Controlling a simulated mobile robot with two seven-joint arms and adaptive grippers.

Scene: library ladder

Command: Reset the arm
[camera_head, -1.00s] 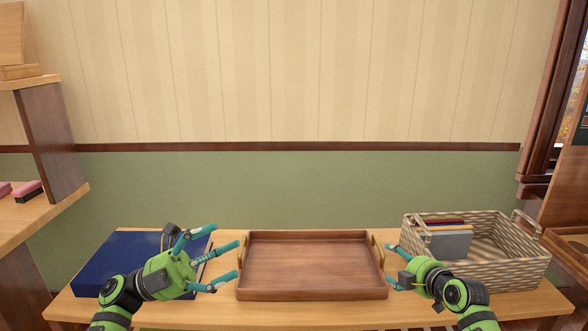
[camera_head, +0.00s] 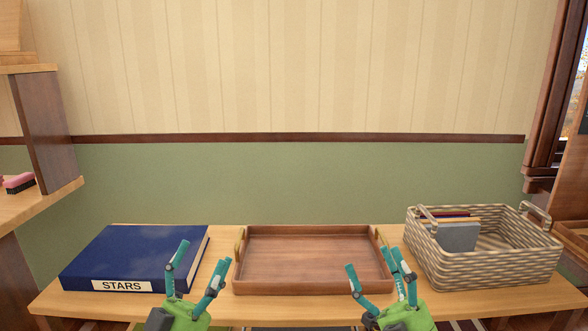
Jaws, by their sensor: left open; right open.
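My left gripper (camera_head: 196,272) is open and empty at the table's front edge. It is between the blue book and the tray in the picture. My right gripper (camera_head: 377,274) is open and empty in front of the tray's right part, and its fingers overlap the tray's front right corner in the view. Both grippers point upward in the picture, with green bodies and teal fingers. Most of both arms is below the frame. Neither gripper holds anything.
A wooden table (camera_head: 210,306) bears a blue book marked STARS (camera_head: 135,255), an empty brown tray (camera_head: 313,286) with two handles, and a woven basket (camera_head: 485,272) holding several thin books (camera_head: 457,238). A shelf (camera_head: 40,206) with a pink brush (camera_head: 18,183) stands at left.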

